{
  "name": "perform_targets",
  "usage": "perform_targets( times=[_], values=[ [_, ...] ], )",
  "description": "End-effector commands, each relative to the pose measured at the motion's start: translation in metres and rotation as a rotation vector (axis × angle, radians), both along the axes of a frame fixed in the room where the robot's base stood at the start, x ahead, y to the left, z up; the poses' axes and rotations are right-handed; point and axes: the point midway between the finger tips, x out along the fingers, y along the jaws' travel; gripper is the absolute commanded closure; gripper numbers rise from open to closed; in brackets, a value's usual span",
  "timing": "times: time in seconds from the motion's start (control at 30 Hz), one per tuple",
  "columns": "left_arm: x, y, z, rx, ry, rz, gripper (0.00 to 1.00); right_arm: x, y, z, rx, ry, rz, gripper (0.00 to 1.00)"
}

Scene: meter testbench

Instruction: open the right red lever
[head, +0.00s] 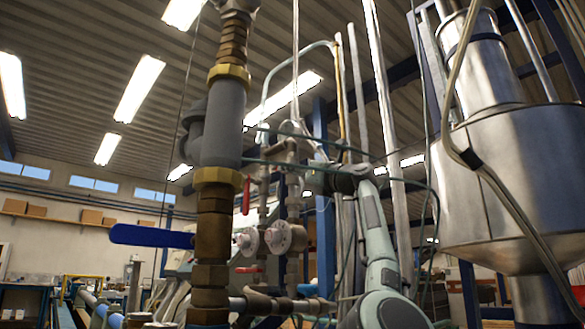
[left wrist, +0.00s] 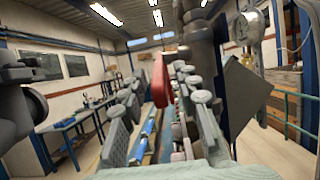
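In the left wrist view a red lever (left wrist: 161,78) hangs upright between the two separated fingers of my left gripper (left wrist: 160,92). The gripper is open, and I cannot tell whether a finger touches the lever. In the head view an upright red lever (head: 246,195) shows just right of the thick pipe, and a level red lever (head: 248,269) lies lower down. Which of these is between the fingers is not clear. My grey-green arm rises at the right of the valves; its gripper is hard to make out among the pipes. My right gripper is not in view.
A thick vertical pipe (head: 223,120) with brass fittings and a blue lever (head: 150,236) stand in front. Two round flanges (head: 278,237) sit behind. A large steel tank (head: 515,180) fills the right side. Thin hoses cross near the arm.

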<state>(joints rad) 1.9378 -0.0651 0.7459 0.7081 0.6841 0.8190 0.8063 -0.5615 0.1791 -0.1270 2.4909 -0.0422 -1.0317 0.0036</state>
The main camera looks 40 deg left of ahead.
Motion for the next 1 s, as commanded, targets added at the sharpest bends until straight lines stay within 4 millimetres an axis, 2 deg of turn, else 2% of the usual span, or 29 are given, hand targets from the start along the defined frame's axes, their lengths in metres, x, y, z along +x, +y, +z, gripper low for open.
perform_targets(
  times=[0.33, 0.6, 1.0],
  values=[
    [0.0002, 0.0034, 0.0012, 0.0, 0.0, 0.0, 0.69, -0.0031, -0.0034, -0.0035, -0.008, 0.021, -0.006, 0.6],
    [0.0001, 0.0032, 0.0012, 0.0, 0.0, 0.0, 1.0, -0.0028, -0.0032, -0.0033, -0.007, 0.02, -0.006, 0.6],
    [0.0, 0.0034, 0.0004, 0.002, -0.001, 0.001, 1.0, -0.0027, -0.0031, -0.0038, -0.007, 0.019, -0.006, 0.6]
  ],
)
